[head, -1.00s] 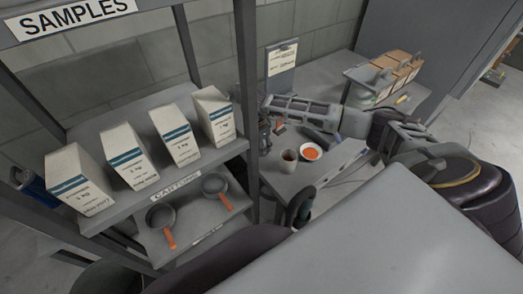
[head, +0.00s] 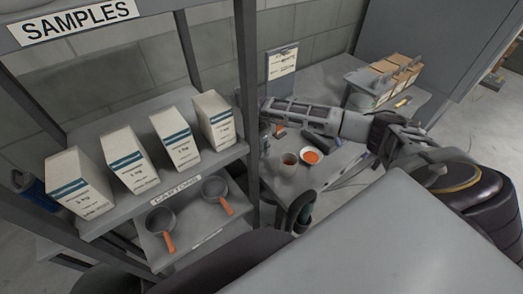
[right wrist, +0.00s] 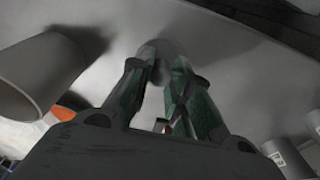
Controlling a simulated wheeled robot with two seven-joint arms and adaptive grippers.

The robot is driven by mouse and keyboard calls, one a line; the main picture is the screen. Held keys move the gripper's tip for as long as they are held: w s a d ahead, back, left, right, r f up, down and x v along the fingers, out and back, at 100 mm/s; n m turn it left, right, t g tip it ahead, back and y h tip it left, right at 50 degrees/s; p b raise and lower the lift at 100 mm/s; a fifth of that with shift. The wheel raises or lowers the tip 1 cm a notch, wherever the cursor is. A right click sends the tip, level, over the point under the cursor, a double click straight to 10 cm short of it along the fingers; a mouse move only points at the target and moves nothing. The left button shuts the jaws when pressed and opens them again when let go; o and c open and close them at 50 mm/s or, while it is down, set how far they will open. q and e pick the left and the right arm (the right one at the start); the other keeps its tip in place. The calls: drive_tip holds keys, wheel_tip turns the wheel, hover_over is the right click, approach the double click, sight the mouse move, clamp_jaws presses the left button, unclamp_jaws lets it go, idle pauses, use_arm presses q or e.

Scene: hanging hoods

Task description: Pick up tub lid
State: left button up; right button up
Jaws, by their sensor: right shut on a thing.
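My right arm reaches in from the right over the table. Its gripper (head: 264,138) is small and dark at the table's left side, close to the shelf post. In the right wrist view, the green-padded fingers (right wrist: 166,72) are closed together on a small grey rounded piece (right wrist: 158,50). This piece looks like the knob of the tub lid, against a broad grey surface; the lid's outline cannot be made out. In the head view the lid is hidden by the gripper and arm. My left gripper (head: 300,212) shows partly, low at the table's front edge; its opening is unclear.
A cup (head: 289,162) and a dish with orange-red contents (head: 310,156) stand right of the right gripper. A shelf rack (head: 252,110) with cartons (head: 127,160) and pans (head: 216,188) stands left.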

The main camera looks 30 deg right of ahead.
drive_tip(key=shift+r, duration=0.75)
use_arm(q)
drive_tip(key=shift+w+a+f+b, duration=0.3)
drive_tip(key=shift+a+f+b, duration=0.2)
drive_tip(key=shift+b, duration=0.05)
use_arm(e)
wheel_tip(320, 180, up, 8)
drive_tip(key=shift+r, duration=0.1)
use_arm(q)
drive_tip(key=shift+s, duration=0.1)
